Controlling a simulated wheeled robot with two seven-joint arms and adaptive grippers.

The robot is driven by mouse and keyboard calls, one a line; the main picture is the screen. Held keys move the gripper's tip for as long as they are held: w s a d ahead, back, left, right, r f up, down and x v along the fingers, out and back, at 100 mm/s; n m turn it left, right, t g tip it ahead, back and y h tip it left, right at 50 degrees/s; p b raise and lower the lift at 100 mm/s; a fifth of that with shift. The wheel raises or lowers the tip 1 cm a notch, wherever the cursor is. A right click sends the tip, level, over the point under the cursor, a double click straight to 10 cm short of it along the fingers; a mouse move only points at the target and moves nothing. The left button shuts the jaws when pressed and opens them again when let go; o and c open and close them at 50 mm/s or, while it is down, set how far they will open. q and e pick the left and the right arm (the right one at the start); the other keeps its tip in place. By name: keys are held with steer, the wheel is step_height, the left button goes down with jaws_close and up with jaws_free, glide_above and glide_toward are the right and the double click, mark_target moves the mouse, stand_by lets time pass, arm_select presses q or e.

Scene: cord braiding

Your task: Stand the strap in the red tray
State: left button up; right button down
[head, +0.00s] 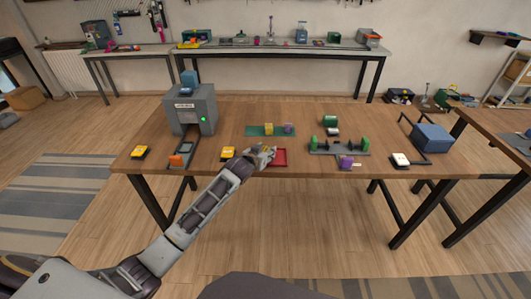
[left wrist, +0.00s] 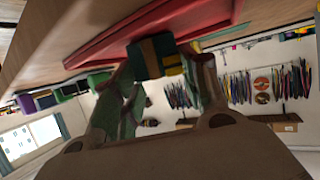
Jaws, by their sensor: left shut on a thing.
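The red tray (head: 281,157) lies near the front edge of the table, just right of my left gripper (head: 264,152). In the left wrist view the tray (left wrist: 105,45) runs across the top, close to the fingertips. My left gripper (left wrist: 160,72) is shut on a small dark green piece with a brown band and a yellow patch, apparently the strap (left wrist: 146,62). In that view the strap overlaps the tray's edge; I cannot tell if it touches the tray. In the head view the gripper largely hides it. My right gripper is not in view.
A grey machine (head: 190,108) stands at the table's left. Yellow boxes (head: 140,152) (head: 228,152) lie along the front. Behind the tray is a green mat (head: 256,131) with small blocks. A grey fixture (head: 338,148) with green posts is to the right; a blue box (head: 432,137) stands further right.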

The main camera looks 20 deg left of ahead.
arm_select(q)
steer(key=shift+f, duration=0.1)
stand_by(0.3)
steer(key=o, duration=1.1)
